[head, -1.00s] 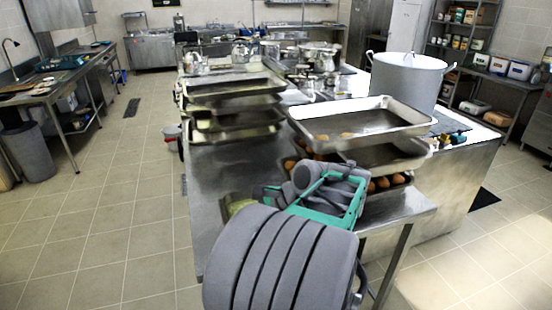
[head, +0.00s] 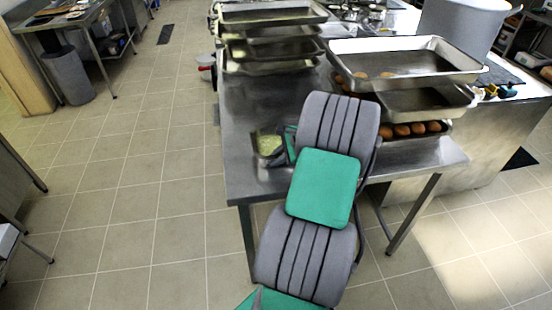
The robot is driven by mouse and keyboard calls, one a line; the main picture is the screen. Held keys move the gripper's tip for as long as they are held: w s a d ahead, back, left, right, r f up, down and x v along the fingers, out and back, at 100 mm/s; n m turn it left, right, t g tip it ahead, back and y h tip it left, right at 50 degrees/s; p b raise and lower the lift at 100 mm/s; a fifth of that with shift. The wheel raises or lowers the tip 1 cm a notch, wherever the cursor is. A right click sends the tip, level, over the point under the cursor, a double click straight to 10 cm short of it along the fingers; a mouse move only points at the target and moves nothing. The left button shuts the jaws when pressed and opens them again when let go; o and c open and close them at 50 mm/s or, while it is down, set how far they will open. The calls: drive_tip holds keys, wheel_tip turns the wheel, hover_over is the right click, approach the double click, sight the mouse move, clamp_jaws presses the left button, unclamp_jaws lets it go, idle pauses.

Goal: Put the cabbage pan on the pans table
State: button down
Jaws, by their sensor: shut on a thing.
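The cabbage pan (head: 267,154), a small metal pan with pale green contents, shows at the near left part of the pans table (head: 250,105). I cannot tell whether it rests on the steel top or is just above it. My gripper (head: 288,145) is at the pan's right side, shut on it. Only a dark and teal bit of the gripper shows; my grey and teal arm hides the rest, including the fingertips and the pan's right part.
A stack of trays (head: 265,50) stands at the table's far left. More trays (head: 405,65), with brown round food, stand at the right. A big pot (head: 460,30) is behind. Bare steel lies between the stacks; the left floor (head: 130,190) is clear.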

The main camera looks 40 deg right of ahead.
drive_tip(key=shift+d+f, duration=0.1)
drive_tip(key=shift+f, duration=0.1)
drive_tip(key=c, duration=1.4)
unclamp_jaws()
drive_tip(key=shift+f, duration=0.1)
drive_tip(key=v, duration=1.2)
drive_tip(key=w+a+r+n+g, duration=0.15)
drive_tip(key=w+a+n, duration=0.3)
drive_tip(key=a, duration=0.55)
drive_tip(key=w+a+r+n+g, duration=0.1)
drive_tip(key=w+a+r+n, duration=0.15)
drive_tip(key=a+n, duration=0.6)
drive_tip(key=s+a+n, duration=0.3)
drive_tip(key=a, duration=0.3)
drive_tip(key=s+a+n+h, duration=0.1)
drive_tip(key=s+a+n, duration=0.2)
drive_tip(key=a, duration=0.3)
drive_tip(key=s+a+f+n+h, duration=0.1)
drive_tip(key=s+a+n, duration=0.2)
drive_tip(key=a+n, duration=0.2)
drive_tip(key=shift+s+a+f+g+b, duration=0.1)
drive_tip(key=shift+s+a+g+b, duration=0.1)
drive_tip(key=shift+a, duration=0.3)
drive_tip(key=shift+s+a+g+b, duration=0.1)
drive_tip(key=shift+a+g+b, duration=0.1)
drive_tip(key=shift+a, duration=0.35)
